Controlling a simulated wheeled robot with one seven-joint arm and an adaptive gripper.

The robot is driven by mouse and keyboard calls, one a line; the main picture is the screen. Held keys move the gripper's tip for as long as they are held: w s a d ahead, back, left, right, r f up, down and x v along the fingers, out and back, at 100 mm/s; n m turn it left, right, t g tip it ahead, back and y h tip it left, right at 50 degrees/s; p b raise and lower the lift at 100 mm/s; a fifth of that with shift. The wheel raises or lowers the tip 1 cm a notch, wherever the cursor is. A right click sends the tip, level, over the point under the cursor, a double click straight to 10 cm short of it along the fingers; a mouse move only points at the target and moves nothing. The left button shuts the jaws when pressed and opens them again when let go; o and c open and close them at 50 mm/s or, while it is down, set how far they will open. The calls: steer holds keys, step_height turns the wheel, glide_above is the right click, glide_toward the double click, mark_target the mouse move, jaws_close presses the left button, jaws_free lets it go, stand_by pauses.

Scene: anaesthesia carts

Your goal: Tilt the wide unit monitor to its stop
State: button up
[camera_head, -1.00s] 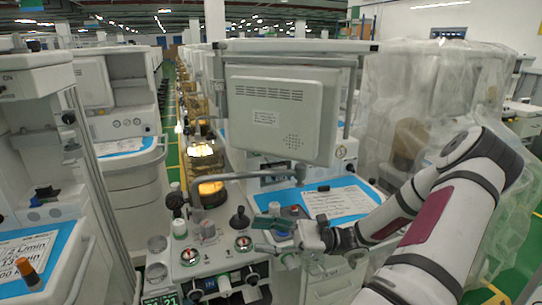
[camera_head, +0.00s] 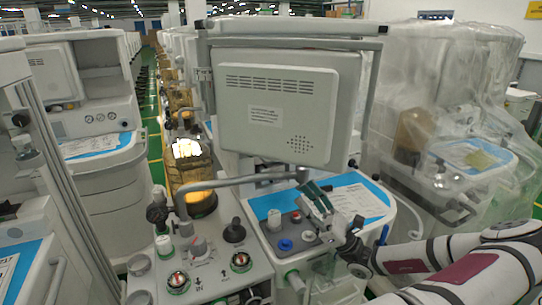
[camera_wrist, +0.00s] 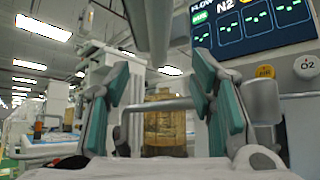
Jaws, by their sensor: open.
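The wide unit monitor (camera_head: 280,108) is a pale grey panel, seen from its vented back with a small label, hanging on the unit's frame in the head view. My gripper (camera_head: 312,190) is just below the monitor's lower edge, right of its middle, above the work surface. In the wrist view my gripper (camera_wrist: 160,75) shows two teal-padded fingers spread apart, with nothing held between them. I cannot tell whether a fingertip touches the monitor. The monitor's front is hidden in the head view.
A curved grey tube (camera_head: 240,181) runs left of my gripper, near an amber canister (camera_wrist: 165,125). Knobs and gauges (camera_head: 200,255) stand in front. A plastic-draped unit (camera_head: 440,100) stands at the right. A flow display (camera_wrist: 250,25) shows in the wrist view.

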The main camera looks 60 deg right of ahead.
steer(key=x, duration=1.3)
steer(key=shift+w+a+r+p, duration=0.15)
steer(key=shift+w+p, duration=0.05)
steer(key=shift+p, duration=0.15)
jaws_close()
